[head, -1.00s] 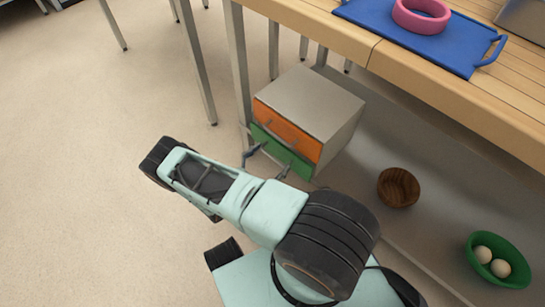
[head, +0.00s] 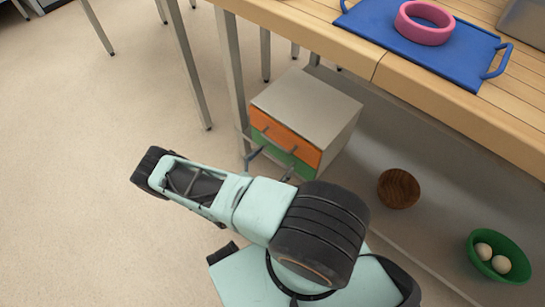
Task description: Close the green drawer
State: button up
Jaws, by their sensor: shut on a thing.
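A small grey cabinet (head: 310,103) stands on the lower shelf under the table. Its upper drawer has an orange front (head: 297,143) and a bar handle. Below it is the green drawer (head: 303,169), whose front now looks about flush with the orange one; a small gap cannot be ruled out. My gripper (head: 271,164) is at the green front, its dark fingers showing to either side. It is shut on the green drawer's handle, which is mostly hidden by my arm and fingers.
A wooden bowl (head: 398,188) and a green bowl (head: 480,262) with two pale round things (head: 493,257) are on the shelf to the right. A blue tray (head: 440,52) with a pink ring (head: 424,36) lies on the tabletop above. A table leg (head: 232,80) stands just left of the cabinet.

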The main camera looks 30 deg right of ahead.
jog(key=shift+d, duration=0.2)
jog(key=o, duration=1.4)
jog(key=shift+d, duration=0.1)
jog(key=shift+c, duration=0.2)
jog(key=shift+w+r, duration=0.1)
jog(key=shift+r, duration=0.5)
notch_tip(320, 180, up, 9)
